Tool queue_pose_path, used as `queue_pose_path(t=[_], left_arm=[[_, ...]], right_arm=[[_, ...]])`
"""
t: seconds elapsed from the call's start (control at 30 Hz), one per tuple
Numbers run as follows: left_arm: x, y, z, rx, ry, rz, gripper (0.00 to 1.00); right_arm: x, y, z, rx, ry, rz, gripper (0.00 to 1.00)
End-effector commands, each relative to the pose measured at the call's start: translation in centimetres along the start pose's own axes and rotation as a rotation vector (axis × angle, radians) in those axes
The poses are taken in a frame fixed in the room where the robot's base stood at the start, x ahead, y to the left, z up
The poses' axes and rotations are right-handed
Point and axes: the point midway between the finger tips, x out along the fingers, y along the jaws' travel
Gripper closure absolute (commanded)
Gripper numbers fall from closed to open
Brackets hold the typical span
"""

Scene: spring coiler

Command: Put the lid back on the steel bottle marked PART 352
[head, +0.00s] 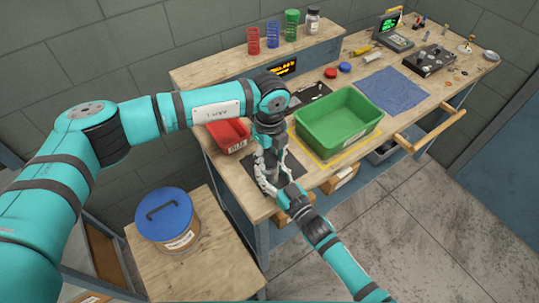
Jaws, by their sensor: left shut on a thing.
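My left gripper (270,172) points down over a dark mat (287,178) at the workbench's left front. It is shut on a small grey metallic thing, mostly hidden by its fingers; I cannot tell whether this is the steel bottle or its lid. My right gripper (283,190) reaches in from the front, close beside the left one, low over the mat; its fingers are too small and overlapped to read. The PART 352 marking is not legible anywhere. A clear bottle with a dark cap (313,20) stands on the back shelf.
A green bin (338,122) stands right of the grippers, and a red bin (229,135) left of them. A blue cloth (392,91) lies at right. A blue-lidded tub (166,222) stands on a side table.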

Motion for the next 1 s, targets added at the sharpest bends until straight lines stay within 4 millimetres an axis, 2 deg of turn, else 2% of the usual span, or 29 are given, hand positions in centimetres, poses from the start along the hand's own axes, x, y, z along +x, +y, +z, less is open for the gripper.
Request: queue_pose_path(t=[0.1,1.0], left_arm=[[-0.07,-0.11,0.11,0.293,-0.004,-0.003,1.0],[0.1,-0.08,0.01,2.549,-0.003,0.002,1.0]], right_arm=[[-0.04,-0.02,0.06,0.0,-0.001,0.0,1.0],[-0.04,-0.03,0.06,0.0,-0.001,0.0,1.0]])
